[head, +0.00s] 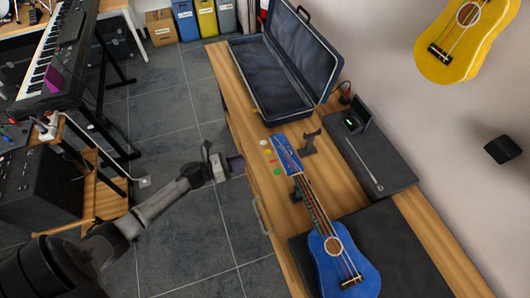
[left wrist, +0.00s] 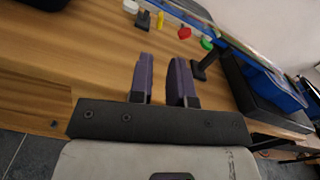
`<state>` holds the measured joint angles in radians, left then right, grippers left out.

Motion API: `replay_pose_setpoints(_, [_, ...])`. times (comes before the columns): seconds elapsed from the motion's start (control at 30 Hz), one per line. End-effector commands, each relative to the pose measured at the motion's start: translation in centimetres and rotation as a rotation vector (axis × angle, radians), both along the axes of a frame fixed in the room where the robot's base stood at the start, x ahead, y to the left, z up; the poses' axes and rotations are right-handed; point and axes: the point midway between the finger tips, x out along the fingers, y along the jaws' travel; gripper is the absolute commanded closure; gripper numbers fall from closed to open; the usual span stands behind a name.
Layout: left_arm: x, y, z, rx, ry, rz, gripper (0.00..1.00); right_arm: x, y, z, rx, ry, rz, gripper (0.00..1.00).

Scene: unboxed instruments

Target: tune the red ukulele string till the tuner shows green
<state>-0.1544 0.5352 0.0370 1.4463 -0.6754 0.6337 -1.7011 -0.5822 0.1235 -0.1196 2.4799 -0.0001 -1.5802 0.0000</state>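The blue ukulele (head: 332,250) lies on the wooden bench, its headstock (head: 288,155) pointing to the far left. White, yellow, red and green pegs stick out along the headstock's left side. The red peg (left wrist: 184,33) shows in the left wrist view between the yellow peg (left wrist: 160,20) and the green peg (left wrist: 206,43). My left gripper (head: 236,163) is at the bench's left edge, short of the pegs. Its purple fingers (left wrist: 163,82) are apart, with nothing between them.
An open dark case (head: 325,88) lies at the bench's far end. A black stand (head: 309,143) is beside the headstock. Bare wood lies between my left gripper and the pegs. A yellow ukulele (head: 461,60) hangs on the wall.

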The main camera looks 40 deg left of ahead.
Motion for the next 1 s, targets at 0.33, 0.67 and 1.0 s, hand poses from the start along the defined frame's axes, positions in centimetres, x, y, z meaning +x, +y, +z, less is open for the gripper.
replay_pose_setpoints(0.33, [5.7, -3.0, 0.1, -0.003, -0.001, 0.001, 0.82, 0.1, 0.2, 0.2, 0.008, -0.001, -0.005, 0.65])
replay_pose_setpoints(0.67, [8.4, -4.5, 0.0, -0.002, 0.001, 0.001, 0.82, 0.1, 0.2, 0.2, 0.008, -0.002, -0.005, 0.65])
replay_pose_setpoints(1.0, [8.8, -4.8, 0.0, -0.002, 0.001, 0.001, 0.82, 0.1, 0.0, 0.2, 0.000, -0.002, 0.001, 0.65])
